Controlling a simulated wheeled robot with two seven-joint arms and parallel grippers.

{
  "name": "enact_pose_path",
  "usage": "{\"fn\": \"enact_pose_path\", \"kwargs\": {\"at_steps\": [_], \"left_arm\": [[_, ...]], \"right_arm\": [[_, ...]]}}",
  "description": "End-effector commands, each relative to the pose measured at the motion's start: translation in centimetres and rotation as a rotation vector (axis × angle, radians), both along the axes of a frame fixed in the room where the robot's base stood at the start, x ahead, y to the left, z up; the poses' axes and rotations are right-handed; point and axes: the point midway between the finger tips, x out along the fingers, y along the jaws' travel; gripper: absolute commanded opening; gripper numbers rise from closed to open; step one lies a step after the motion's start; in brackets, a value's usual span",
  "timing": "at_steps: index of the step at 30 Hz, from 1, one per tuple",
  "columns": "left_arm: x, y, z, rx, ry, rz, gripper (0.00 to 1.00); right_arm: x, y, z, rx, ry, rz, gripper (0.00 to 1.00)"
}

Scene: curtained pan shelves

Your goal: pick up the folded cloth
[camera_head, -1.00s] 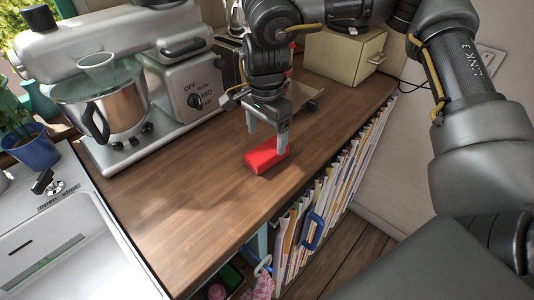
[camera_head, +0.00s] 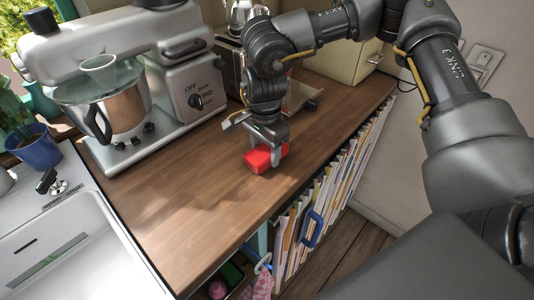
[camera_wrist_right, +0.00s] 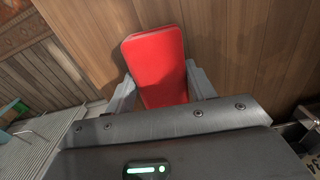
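The folded cloth (camera_head: 258,160) is a red, block-shaped bundle lying on the wooden counter. My right gripper (camera_head: 262,150) is lowered over it from above, with its fingers on both sides and the near finger in front of part of it. In the right wrist view, the red cloth (camera_wrist_right: 157,65) lies between the two fingers of the right gripper (camera_wrist_right: 160,78), very close to both. The fingers look open around it; whether they touch it is hard to tell. My left gripper is not in view.
A stand mixer (camera_head: 125,75) is at the back left and a white sink (camera_head: 65,250) at the left. A beige box (camera_head: 345,55) stands behind the arm. The counter (camera_head: 190,200) in front of the cloth is clear. Files (camera_head: 320,200) fill the shelf below its right edge.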

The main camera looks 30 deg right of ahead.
Motion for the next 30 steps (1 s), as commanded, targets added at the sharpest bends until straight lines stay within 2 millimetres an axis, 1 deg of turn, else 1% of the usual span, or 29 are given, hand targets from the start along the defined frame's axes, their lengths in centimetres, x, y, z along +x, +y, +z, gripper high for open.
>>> {"fn": "enact_pose_path", "kwargs": {"at_steps": [1, 3, 11, 16, 20, 21, 23, 30], "left_arm": [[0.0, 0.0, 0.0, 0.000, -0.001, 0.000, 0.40], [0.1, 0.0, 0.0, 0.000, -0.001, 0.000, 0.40], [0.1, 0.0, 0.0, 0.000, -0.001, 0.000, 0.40], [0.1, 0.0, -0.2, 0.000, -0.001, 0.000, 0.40], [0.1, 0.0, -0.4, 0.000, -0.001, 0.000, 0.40], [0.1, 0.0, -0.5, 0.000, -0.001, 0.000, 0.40], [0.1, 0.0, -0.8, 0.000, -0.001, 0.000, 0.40], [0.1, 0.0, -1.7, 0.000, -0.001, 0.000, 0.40]], "right_arm": [[0.0, 0.0, 0.0, 0.000, 0.000, 0.000, 0.41], [0.0, 0.0, 0.0, 0.000, 0.000, 0.000, 0.32], [0.0, 0.0, 0.1, 0.000, -0.001, 0.000, 0.32], [0.1, 0.0, 1.1, 0.001, -0.003, 0.000, 0.32], [0.1, 0.0, 2.8, 0.002, -0.005, 0.000, 0.32], [-0.2, 0.0, 3.4, 0.002, -0.003, 0.000, 0.32], [-1.1, -0.1, 4.3, 0.003, -0.003, 0.003, 0.32], [-5.0, -0.7, 9.0, 0.002, -0.006, 0.003, 0.32]]}}
